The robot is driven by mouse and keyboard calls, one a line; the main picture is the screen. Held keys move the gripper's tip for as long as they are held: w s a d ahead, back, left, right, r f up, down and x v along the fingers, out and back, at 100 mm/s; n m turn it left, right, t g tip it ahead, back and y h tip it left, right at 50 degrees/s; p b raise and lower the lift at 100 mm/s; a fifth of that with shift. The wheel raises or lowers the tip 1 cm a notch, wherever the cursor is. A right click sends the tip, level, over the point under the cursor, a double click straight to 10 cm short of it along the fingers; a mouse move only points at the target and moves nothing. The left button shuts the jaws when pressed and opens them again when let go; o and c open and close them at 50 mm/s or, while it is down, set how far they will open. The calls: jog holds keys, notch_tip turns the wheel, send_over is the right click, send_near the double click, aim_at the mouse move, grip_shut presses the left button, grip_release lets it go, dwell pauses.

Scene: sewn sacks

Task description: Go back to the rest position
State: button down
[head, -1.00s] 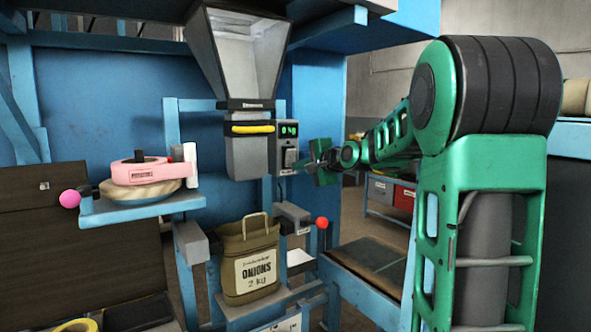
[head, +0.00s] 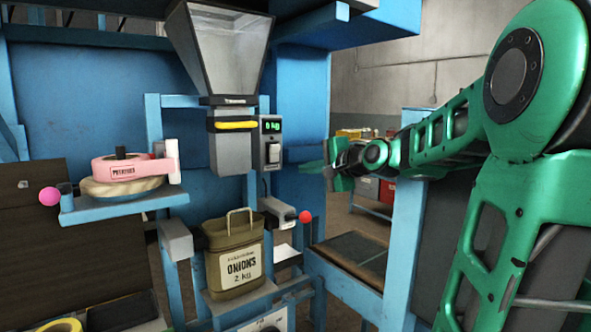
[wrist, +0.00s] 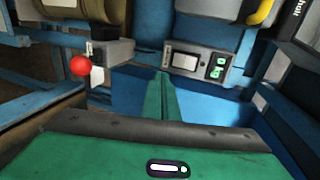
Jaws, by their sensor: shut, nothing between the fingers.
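My gripper (head: 332,166) is at the right of the blue frame, to the right of the grey switch box with the green display (head: 271,141). It is shut and empty and does not touch the box. In the wrist view my gripper (wrist: 164,80) points toward the frame, and the display box (wrist: 195,62) shows upside down beyond it. The olive sack labelled ONIONS 2 kg (head: 236,262) stands upright on the low blue shelf under the hopper spout.
The hopper (head: 222,50) with its yellow handle (head: 236,125) hangs above the sack. A red knob (head: 305,217) sits on a lever beside the sack. A pink POTATOES reel (head: 122,168) lies on a side shelf (head: 125,207). A blue post (head: 402,240) stands near my arm.

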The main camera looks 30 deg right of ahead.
jog(key=shift+s, duration=0.75)
jog(key=s+a+f+n+g, duration=0.3)
jog(key=s+f+n+g, duration=0.15)
jog(key=s+f, duration=0.65)
jog(key=s+a+f+n+g, duration=0.35)
jog(key=s+f+g, duration=0.25)
jog(key=s+f, duration=0.45)
jog(key=s+a+f+n+g, duration=0.1)
jog(key=s+f+g, duration=0.1)
jog(key=s, duration=0.4)
jog(key=s+f+n+g, duration=0.2)
jog(key=s, duration=0.4)
jog(key=shift+s+a+f+g+h, duration=0.2)
jog(key=shift+a+f+g+h, duration=0.1)
jog(key=shift+a+f+g, duration=0.05)
